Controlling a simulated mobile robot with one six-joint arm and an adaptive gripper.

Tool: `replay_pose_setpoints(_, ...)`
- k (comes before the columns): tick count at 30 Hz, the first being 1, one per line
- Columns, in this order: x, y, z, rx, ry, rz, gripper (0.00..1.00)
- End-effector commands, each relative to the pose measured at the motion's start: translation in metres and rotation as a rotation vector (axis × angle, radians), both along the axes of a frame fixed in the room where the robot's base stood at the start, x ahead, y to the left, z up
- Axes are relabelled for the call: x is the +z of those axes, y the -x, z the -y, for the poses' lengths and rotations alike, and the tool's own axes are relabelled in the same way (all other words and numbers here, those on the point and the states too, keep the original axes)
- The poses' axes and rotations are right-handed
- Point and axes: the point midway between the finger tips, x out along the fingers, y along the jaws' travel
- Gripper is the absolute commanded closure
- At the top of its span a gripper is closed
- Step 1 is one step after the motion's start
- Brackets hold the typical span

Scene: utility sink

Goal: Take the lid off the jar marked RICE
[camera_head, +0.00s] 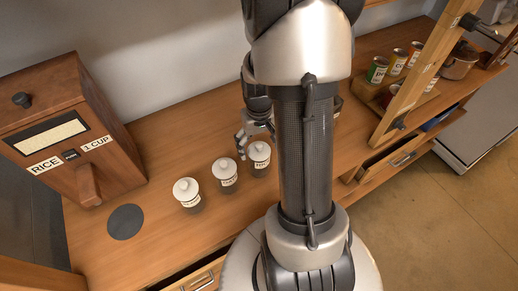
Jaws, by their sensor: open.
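Three small jars with white knobbed lids stand in a slanting row on the wooden counter: a left jar (188,196), a middle jar (226,176) and a right jar (259,159). All three lids are on. Each jar has a pale label with dark lettering, too small to read surely, so I cannot tell which jar is marked RICE. My gripper (256,139) is open, just behind and above the right jar, with nothing seen between its fingers. My arm hides part of it. I cannot tell whether it touches the right lid.
A wooden dispenser (65,120) marked RICE and 1 CUP stands at the left, beside a dark round mat (125,222). Several cans (377,70) and a pot (460,62) stand at the right behind an upright wooden frame (425,70). A drawer (398,158) is partly open below.

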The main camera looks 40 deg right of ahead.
Motion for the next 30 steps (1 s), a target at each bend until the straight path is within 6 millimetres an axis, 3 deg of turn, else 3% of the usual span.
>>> replay_pose_setpoints(26,-0.0018,0.0016,0.0002,0.001,-0.001,-0.004,0.82)
replay_pose_setpoints(30,-0.0028,0.0026,0.0002,0.001,-0.002,-0.006,0.83)
